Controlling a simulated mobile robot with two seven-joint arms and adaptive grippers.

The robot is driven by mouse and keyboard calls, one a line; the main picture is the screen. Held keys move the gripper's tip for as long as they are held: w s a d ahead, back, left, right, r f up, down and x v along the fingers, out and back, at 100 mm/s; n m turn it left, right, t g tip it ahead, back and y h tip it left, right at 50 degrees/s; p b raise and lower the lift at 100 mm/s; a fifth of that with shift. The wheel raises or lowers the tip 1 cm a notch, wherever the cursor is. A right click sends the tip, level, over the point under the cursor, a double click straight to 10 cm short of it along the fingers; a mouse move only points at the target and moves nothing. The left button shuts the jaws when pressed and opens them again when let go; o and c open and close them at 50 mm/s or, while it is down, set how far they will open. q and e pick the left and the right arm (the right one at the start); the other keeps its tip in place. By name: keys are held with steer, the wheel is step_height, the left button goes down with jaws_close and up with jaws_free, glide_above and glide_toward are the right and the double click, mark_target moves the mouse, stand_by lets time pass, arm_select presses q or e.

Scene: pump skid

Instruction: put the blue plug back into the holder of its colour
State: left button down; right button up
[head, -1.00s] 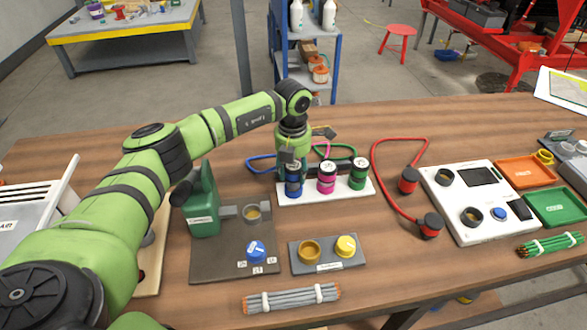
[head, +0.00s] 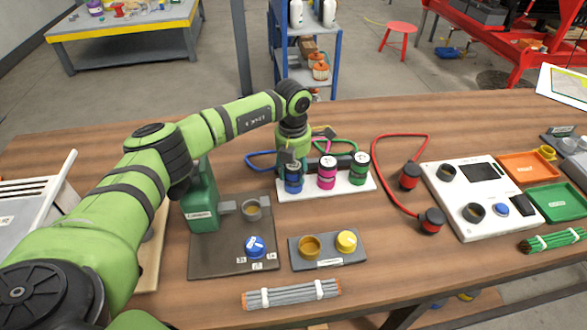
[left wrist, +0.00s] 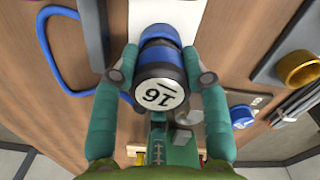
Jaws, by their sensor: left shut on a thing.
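The blue plug (left wrist: 158,72), black and blue with a white "16" cap, is between the fingers of my left gripper (left wrist: 163,77), which is shut on it. In the head view the blue plug (head: 293,170) is at the left end of the white holder strip (head: 315,192), over the blue holder (head: 293,187). A blue ring (left wrist: 160,34) shows just past the plug in the left wrist view. I cannot tell whether the plug is fully seated. My left gripper (head: 291,156) comes down from above. My right gripper is not in view.
The pink plug (head: 327,172) and green plug (head: 360,168) stand close by on the strip's right. A blue cable (head: 260,162) loops behind it. A red cable (head: 385,185) lies right.

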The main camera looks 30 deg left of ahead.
arm_select(q)
steer(key=c, duration=0.6)
jaws_free()
steer(key=shift+o, duration=0.2)
step_height(320, 180, up, 12)
steer(key=shift+s, duration=0.15)
